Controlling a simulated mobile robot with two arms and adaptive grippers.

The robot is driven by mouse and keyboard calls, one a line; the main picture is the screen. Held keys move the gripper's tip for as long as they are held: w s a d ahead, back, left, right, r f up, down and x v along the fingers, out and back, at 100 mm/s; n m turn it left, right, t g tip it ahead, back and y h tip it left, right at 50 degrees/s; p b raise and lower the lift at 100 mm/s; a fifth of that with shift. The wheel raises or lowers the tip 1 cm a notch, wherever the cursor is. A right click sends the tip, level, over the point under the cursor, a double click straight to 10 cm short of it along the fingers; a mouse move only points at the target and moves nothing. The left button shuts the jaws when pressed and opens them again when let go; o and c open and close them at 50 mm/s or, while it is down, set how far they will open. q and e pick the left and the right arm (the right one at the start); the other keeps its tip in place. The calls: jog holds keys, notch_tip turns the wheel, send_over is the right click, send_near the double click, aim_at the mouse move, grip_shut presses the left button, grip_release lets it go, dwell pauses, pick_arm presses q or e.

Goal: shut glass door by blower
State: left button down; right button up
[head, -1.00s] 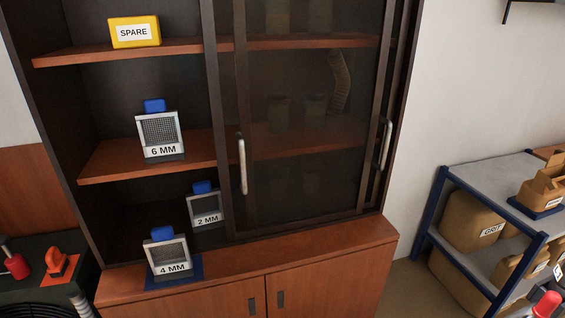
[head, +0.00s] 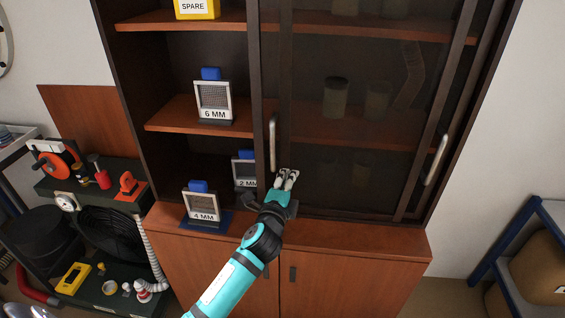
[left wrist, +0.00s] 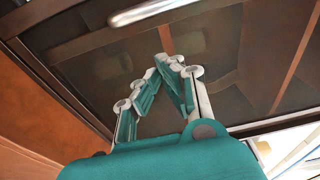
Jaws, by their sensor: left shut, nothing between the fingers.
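The dark glass sliding door (head: 340,150) covers the right part of the cabinet, and the left part stands open. Its pale vertical handle (head: 272,145) is on its left edge; a handle also shows at the top of the left wrist view (left wrist: 150,12). A second handle (head: 436,160) is at the right. My left gripper (head: 288,178) is shut and empty, just below and right of the left handle, in front of the glass; its fingertips meet in the left wrist view (left wrist: 168,62). My right gripper is not in view. What may be the blower (head: 110,232), dark with a ribbed hose, is at the lower left.
Framed sieves marked 6 MM (head: 213,100), 2 MM (head: 245,172) and 4 MM (head: 202,205) stand in the open part, the last on the front ledge on a blue mat. A yellow SPARE box (head: 197,8) is above. A blue-framed rack (head: 510,245) is at right.

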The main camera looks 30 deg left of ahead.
pick_arm(q)
jog(key=w, duration=0.6)
jog(key=a+p, duration=0.1)
jog(key=a, duration=0.1)
jog(key=s+a+p, duration=0.1)
jog(key=a, duration=0.1)
jog(key=shift+s+f+p, duration=0.1)
jog(key=shift+s+p, duration=0.1)
jog(key=shift+p, duration=0.2)
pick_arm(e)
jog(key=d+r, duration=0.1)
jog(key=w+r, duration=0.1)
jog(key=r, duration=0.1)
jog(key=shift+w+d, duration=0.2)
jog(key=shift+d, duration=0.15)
